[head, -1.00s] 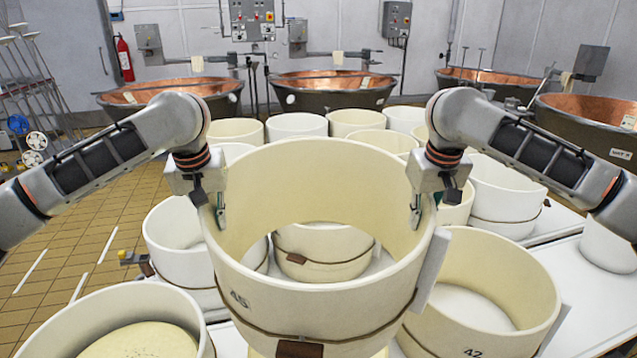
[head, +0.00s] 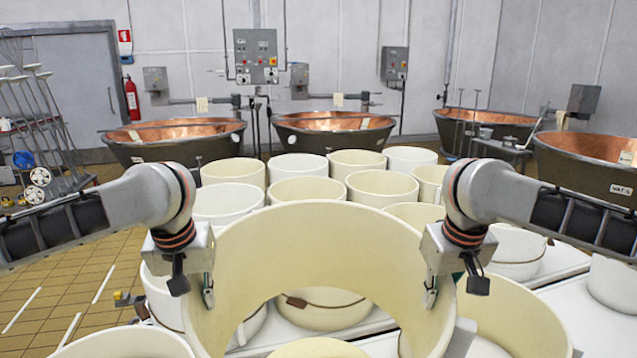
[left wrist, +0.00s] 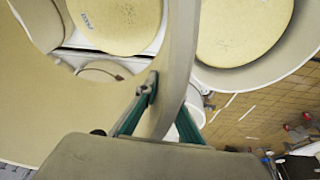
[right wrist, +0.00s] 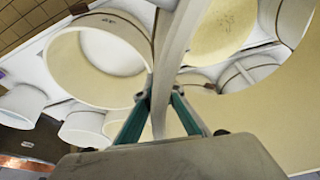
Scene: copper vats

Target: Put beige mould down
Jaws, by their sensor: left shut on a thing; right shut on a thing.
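The beige mould (head: 318,245) is a large open ring that fills the lower middle of the head view; its near side is cut off by the frame. My left gripper (head: 207,292) is shut on its left wall, and my right gripper (head: 430,292) is shut on its right wall. In the left wrist view, the wall (left wrist: 182,55) runs between the teal fingers; the right wrist view shows the same grip on the wall (right wrist: 176,50). The mould appears to be held above the table; the clearance cannot be told.
Several other moulds (head: 296,165) crowd the white table behind. One mould (head: 515,315) stands close at right, and another (head: 125,345) at front left. A strapped mould (head: 322,308) shows through the ring. Copper vats (head: 335,130) line the back. Tiled floor (head: 75,275) is at left.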

